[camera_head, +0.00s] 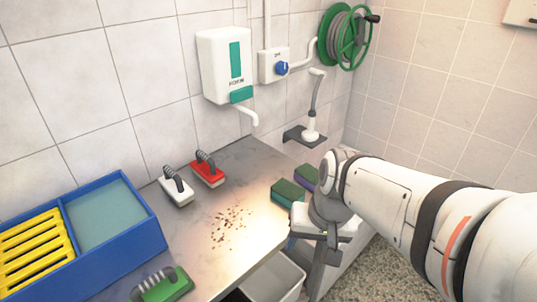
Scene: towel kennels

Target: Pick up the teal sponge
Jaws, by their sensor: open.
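A dark green-teal block (288,191), which looks like the sponge, lies near the right end of the steel counter. My gripper (322,252) points down at the counter's right front edge, just right of and in front of the green-teal block. It is open, and I see nothing held in it. My wrist and gripper body hide part of the counter there, and the fingertips are hard to make out.
Red (208,169), white (176,187) and green (162,284) handled brushes rest on the counter (190,245), with brown crumbs (231,226) mid-counter. A blue tray (150,222) with a yellow rack (35,245) stands left. A pale bin (275,280) sits below the front edge. A dispenser (222,65) hangs above.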

